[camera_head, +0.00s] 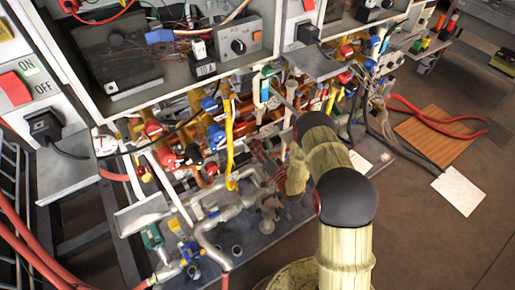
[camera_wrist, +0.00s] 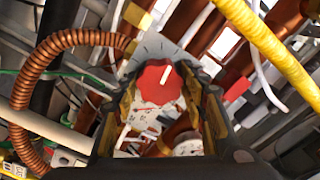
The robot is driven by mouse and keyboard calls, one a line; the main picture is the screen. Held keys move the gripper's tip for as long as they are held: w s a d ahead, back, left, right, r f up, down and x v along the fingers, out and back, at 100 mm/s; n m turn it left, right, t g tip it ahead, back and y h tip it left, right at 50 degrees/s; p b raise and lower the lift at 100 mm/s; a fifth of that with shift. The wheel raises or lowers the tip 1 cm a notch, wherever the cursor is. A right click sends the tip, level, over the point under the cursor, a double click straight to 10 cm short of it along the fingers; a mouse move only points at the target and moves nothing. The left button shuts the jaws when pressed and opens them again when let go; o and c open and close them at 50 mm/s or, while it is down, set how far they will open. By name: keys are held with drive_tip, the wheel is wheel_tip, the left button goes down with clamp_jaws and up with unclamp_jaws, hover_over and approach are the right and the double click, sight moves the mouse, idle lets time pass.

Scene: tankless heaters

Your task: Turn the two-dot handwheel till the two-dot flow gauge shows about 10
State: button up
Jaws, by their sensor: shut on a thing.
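In the wrist view, a round red handwheel (camera_wrist: 158,84) with a white pointer mark sits between the two fingers of my gripper (camera_wrist: 168,80). The fingers close on it from its left and right sides. Whether it bears two dots cannot be made out. A small round white gauge (camera_wrist: 188,144) shows partly below the wheel, between the fingers; its reading is too small to tell. In the head view my arm hides the gripper's place, and the held wheel cannot be singled out there.
A yellow pipe (camera_wrist: 275,55) and a ribbed copper hose (camera_wrist: 42,85) run close to my gripper. Crowded pipes and valves lie under the open heater casing (camera_head: 120,60). A brown board (camera_head: 436,137) and a white sheet (camera_head: 458,191) lie on the open floor at right.

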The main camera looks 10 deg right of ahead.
drive_tip(key=n+b, duration=0.1)
drive_tip(key=n, duration=0.3)
drive_tip(key=shift+f+b, duration=0.1)
drive_tip(key=shift+b, duration=0.3)
drive_tip(key=shift+n+b, duration=0.4)
drive_tip(key=shift+n, duration=0.8)
drive_tip(key=o, duration=1.2)
drive_tip(key=v, duration=1.2)
